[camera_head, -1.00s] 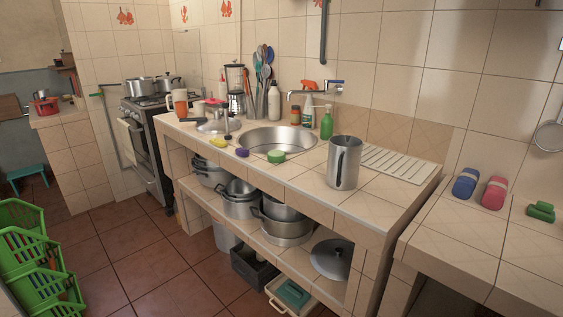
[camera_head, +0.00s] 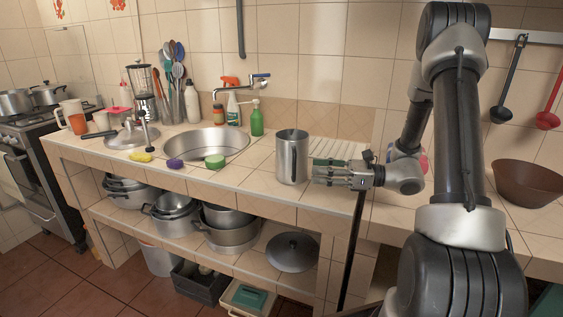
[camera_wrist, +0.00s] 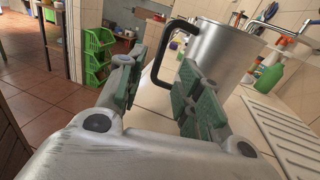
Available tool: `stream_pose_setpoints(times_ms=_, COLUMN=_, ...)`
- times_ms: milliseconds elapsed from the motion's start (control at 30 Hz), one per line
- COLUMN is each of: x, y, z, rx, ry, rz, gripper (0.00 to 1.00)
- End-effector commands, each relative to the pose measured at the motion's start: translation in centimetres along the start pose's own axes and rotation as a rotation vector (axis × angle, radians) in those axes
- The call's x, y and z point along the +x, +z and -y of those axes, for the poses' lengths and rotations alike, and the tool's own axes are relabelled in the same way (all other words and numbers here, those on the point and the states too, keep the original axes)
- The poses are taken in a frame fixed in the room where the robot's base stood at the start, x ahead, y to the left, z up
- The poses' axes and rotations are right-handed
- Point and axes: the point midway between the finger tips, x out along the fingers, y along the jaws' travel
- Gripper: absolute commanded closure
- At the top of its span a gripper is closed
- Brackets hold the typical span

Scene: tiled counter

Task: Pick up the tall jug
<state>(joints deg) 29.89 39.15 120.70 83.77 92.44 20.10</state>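The tall jug (camera_head: 292,160) is a metal cylinder standing upright on the tiled counter, right of the sink. My gripper (camera_head: 317,172) is level with its lower half, just to its right in the head view. In the wrist view the jug (camera_wrist: 215,55) is tilted in the picture, ahead and to the right, with its black handle (camera_wrist: 160,58) facing me. My gripper (camera_wrist: 160,72) is open there, its green-padded fingers apart, with the handle showing beyond the gap between them. I cannot tell whether a finger touches the jug.
The sink (camera_head: 206,145) and a green sponge (camera_head: 214,161) lie left of the jug. A ribbed drainboard (camera_head: 335,150) is behind my gripper. A green soap bottle (camera_head: 257,118) stands at the back. A brown bowl (camera_head: 527,183) is far right.

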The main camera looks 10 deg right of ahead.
Motion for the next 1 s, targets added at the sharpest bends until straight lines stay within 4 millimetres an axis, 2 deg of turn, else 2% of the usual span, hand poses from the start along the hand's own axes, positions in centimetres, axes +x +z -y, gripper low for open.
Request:
stream_pose_setpoints(times_ms=100, x=1.9, y=0.0, z=-0.1, rx=-0.001, ry=0.003, rz=-0.001, gripper=0.65)
stream_pose_setpoints(times_ms=267, x=3.1, y=0.1, z=-0.1, rx=-0.001, ry=0.003, rz=-0.002, gripper=0.65)
stream_pose_setpoints(times_ms=600, x=7.7, y=0.7, z=-0.2, rx=-0.001, ry=0.004, rz=-0.002, gripper=0.65)
stream_pose_setpoints(times_ms=867, x=8.0, y=0.7, z=-0.2, rx=-0.001, ry=0.001, rz=-0.002, gripper=0.65)
stream_pose_setpoints(times_ms=1000, x=8.0, y=0.7, z=-0.2, rx=-0.001, ry=0.002, rz=-0.002, gripper=0.88)
